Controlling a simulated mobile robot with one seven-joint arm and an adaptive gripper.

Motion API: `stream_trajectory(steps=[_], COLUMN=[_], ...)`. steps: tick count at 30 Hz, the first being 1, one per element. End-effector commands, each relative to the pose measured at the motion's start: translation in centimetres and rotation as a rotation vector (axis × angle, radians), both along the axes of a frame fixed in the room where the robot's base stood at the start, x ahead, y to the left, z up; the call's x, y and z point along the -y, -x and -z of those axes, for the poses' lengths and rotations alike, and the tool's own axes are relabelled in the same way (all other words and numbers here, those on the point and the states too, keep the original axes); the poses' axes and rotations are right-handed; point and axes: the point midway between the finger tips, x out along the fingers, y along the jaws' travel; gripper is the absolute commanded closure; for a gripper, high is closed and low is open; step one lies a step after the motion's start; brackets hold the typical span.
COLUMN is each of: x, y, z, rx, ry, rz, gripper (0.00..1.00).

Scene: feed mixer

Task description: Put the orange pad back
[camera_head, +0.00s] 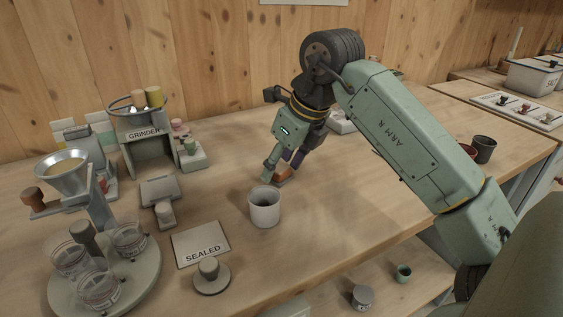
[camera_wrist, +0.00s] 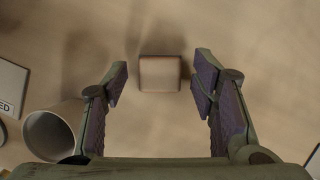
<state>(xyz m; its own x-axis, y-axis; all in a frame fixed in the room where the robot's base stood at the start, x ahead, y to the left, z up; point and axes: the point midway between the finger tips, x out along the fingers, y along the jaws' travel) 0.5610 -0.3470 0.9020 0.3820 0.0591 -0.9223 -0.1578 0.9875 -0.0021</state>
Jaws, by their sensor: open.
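The orange pad (camera_head: 284,175) lies on the wooden table behind the pale cup, partly hidden by my gripper. In the wrist view a small square block with a pale top and reddish edges, which looks like the pad (camera_wrist: 160,73), lies between and slightly ahead of my fingertips. My gripper (camera_head: 278,168) points down at it from above. In the wrist view my gripper (camera_wrist: 161,82) is open, with one finger on each side of the pad and a gap on both sides. I cannot tell the exact height of the fingertips over the table.
A pale cup (camera_head: 265,210) stands close in front of my gripper; it also shows in the wrist view (camera_wrist: 50,135). A SEALED card (camera_head: 201,243) lies front left. The grinder (camera_head: 146,150) and a carousel with jars (camera_head: 150,280) stand left.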

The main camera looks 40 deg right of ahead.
Motion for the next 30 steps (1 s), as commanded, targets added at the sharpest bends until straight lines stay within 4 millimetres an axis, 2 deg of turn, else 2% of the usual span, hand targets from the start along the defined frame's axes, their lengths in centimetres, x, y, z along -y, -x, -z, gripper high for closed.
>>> stream_trajectory(steps=[5, 18, 24, 30], x=[0.2, 0.6, 0.7, 0.7], y=[0.4, 3.8, 4.5, 4.6], z=[-1.3, -9.6, -11.2, -11.4], rx=[-0.001, 0.000, 0.000, -0.001], ry=[0.003, 0.001, 0.000, 0.000], rz=[0.002, 0.002, 0.000, 0.000], gripper=[0.47, 0.47, 0.47, 0.47])
